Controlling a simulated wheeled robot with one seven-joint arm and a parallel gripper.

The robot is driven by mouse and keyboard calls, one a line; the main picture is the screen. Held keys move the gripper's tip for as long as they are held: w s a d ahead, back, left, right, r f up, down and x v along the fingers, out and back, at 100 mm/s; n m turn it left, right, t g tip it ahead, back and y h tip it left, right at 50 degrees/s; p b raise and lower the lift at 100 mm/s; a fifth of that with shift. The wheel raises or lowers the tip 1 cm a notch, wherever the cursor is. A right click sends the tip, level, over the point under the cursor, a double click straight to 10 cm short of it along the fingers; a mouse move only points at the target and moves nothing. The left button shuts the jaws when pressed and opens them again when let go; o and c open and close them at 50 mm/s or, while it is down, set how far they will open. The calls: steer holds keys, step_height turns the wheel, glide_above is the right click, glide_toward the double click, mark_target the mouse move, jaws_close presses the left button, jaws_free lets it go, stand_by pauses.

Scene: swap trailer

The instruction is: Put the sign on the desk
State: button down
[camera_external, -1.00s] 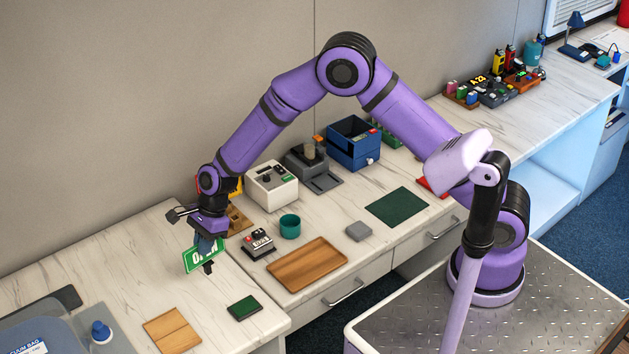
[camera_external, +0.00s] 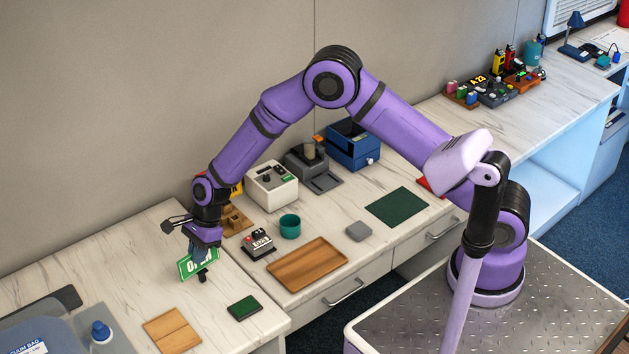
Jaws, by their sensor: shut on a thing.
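A green sign with white lettering (camera_external: 188,267) is held in my gripper (camera_external: 200,268), which is shut on it. The sign is tilted and close above the marble-patterned desk top (camera_external: 130,268) at the left. Its lower edge looks very near the surface; I cannot tell whether it touches. My gripper's fingers partly cover the sign's lettering. My gripper points downward, and one finger tip shows below the sign.
A dark green pad (camera_external: 244,308) and a wooden board (camera_external: 172,330) lie on the desk in front. A wooden tray (camera_external: 307,264), teal cup (camera_external: 290,226) and small block with red buttons (camera_external: 258,243) stand to the right. A blue-capped bottle (camera_external: 101,332) is front left.

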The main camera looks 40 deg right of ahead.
steer(key=shift+f, duration=0.15)
steer(key=c, duration=1.3)
jaws_free()
steer(key=v, duration=1.1)
steer(key=shift+d, duration=0.3)
